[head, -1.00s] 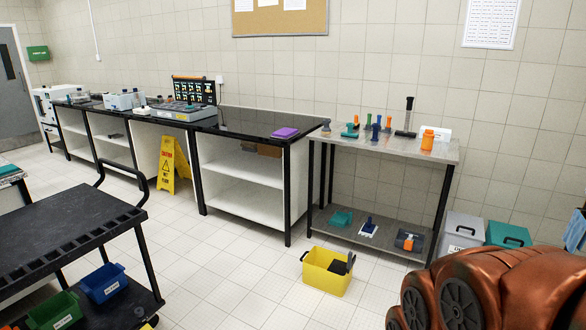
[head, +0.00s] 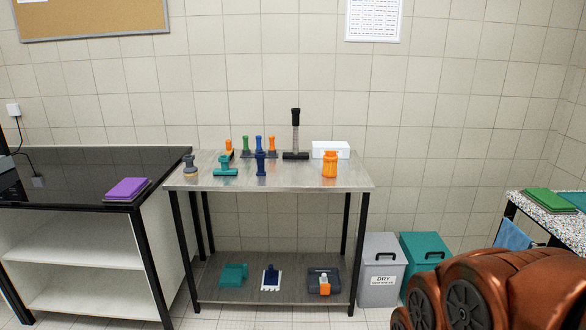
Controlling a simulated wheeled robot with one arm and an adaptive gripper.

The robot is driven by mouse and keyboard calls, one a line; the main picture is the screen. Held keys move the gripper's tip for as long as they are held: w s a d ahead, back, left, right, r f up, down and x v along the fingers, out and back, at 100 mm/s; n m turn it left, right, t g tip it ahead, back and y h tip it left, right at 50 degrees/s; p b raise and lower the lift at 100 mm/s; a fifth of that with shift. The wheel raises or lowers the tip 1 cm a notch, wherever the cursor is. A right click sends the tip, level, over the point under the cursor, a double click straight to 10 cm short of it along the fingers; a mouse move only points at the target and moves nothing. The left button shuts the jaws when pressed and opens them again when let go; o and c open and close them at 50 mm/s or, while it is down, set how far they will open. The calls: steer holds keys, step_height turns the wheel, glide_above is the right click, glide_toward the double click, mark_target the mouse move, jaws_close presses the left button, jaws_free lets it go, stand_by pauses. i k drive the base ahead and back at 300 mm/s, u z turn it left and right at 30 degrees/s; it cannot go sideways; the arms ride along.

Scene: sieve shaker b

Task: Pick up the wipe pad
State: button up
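A flat purple pad (head: 128,188) lies on a thin dark base at the right front of the black counter (head: 60,165). A flat green pad (head: 550,200) lies on a speckled counter (head: 560,215) at the right edge. I cannot tell which of these is the wipe pad. My copper-coloured arm fills the lower right corner of the head view. My gripper is not in view.
A steel table (head: 270,181) in the middle holds brushes, stamp-like tools, an orange jar (head: 330,165) and a white box (head: 331,149). Its lower shelf (head: 250,285) holds several tools. A grey bin (head: 379,270) and a teal bin (head: 425,257) stand right of it.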

mark_target(324, 278)
steer(key=z, duration=0.3)
steer(key=i, duration=1.75)
steer(key=u, duration=0.65)
steer(key=i, duration=0.4)
steer(key=u, duration=0.2)
